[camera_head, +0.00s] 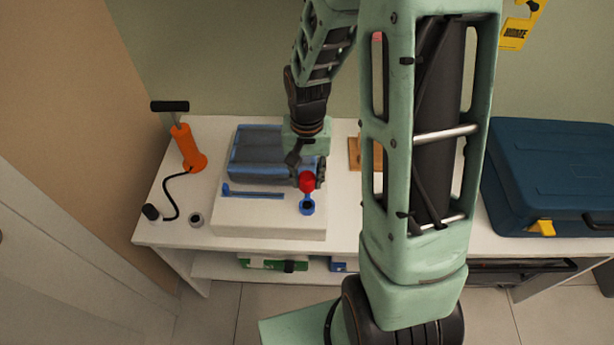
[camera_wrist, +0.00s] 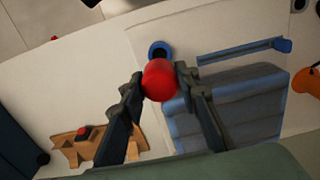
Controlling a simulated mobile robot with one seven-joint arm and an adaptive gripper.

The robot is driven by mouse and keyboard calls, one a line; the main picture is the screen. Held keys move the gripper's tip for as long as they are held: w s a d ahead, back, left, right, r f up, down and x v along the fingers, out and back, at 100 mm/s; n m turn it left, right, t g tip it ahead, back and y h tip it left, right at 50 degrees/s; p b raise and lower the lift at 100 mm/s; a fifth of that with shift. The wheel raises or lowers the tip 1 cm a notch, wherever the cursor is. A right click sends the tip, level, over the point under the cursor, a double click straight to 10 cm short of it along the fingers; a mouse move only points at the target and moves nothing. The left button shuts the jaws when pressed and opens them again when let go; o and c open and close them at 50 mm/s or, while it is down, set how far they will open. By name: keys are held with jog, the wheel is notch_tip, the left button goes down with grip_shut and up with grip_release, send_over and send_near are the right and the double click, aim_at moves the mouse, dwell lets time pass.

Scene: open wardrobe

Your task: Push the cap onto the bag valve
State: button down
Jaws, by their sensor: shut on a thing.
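A red round cap (camera_head: 307,183) is held between the fingers of my gripper (camera_head: 307,178). In the wrist view the cap (camera_wrist: 160,81) sits between the two dark fingertips. The blue bag valve (camera_head: 307,208), a ring with a dark opening, is on the pale bag (camera_head: 265,222) near its front right. The cap is behind the valve in the head view and apart from its opening. In the wrist view the valve (camera_wrist: 160,47) lies just beyond the cap, which hides its near edge. The height of the cap over the bag is hard to tell.
Folded grey-blue clothes (camera_head: 255,155) and a blue bar (camera_head: 253,194) lie on the bag. An orange pump (camera_head: 188,148) with a black hose stands left. A blue suitcase (camera_head: 555,175) stands right; a wooden piece (camera_wrist: 75,150) is nearer.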

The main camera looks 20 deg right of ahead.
aim_at(307, 176)
jog(key=shift+f+b, duration=2.15)
jog(key=shift+f, duration=0.65)
jog(key=shift+f+b, duration=1.45)
jog(key=shift+f, duration=0.05)
jog(key=c, duration=1.4)
grip_release()
jog(key=shift+r, duration=0.1)
notch_tip(307, 176, up, 12)
